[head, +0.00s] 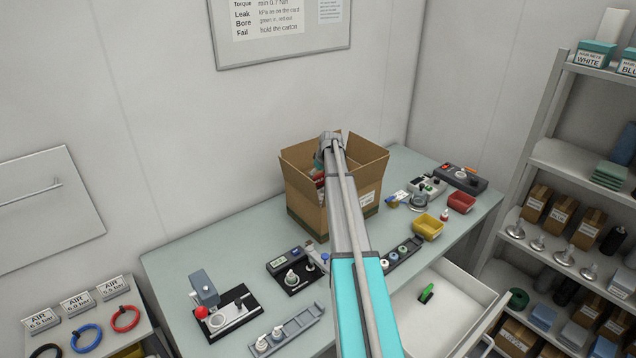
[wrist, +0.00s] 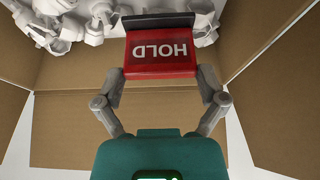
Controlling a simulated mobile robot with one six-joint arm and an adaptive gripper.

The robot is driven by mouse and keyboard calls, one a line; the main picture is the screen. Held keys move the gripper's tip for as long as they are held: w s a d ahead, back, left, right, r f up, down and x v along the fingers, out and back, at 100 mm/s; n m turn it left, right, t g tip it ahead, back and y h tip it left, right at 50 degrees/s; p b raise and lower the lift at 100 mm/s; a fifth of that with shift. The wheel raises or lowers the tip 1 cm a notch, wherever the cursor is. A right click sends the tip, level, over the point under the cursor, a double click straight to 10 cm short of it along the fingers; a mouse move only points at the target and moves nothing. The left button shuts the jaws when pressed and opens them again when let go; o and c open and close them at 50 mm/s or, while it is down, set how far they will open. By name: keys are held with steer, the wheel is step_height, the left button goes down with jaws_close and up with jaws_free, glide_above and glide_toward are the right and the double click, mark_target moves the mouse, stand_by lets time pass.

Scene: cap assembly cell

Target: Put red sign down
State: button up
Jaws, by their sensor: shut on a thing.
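The red sign (wrist: 161,56) reads HOLD, upside down in the wrist view, and has a dark strip along its far edge. My gripper (wrist: 160,85) is shut on it, one finger at each side. In the wrist view the sign is over the inside of an open cardboard carton (wrist: 70,125), with white parts (wrist: 75,20) beyond it. In the head view my arm reaches over the table to the carton (head: 305,208). My gripper and the sign are mostly hidden there behind the arm and carton flaps. I cannot tell whether the sign touches the parts.
The table (head: 180,262) holds a press fixture (head: 207,290) at front left. A yellow bin (head: 428,227) and a red bin (head: 461,202) stand right of the carton. An open drawer (head: 430,315) with a green item (head: 426,293) juts out. Stocked shelves (head: 548,240) stand at right.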

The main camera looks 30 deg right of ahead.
steer(key=shift+f+b, duration=0.45)
steer(key=shift+f, duration=0.35)
steer(key=shift+f, duration=0.15)
steer(key=o, duration=0.8)
steer(key=p+v, duration=1.1)
steer(key=v, duration=0.1)
steer(key=shift+r, duration=0.25)
stand_by(0.5)
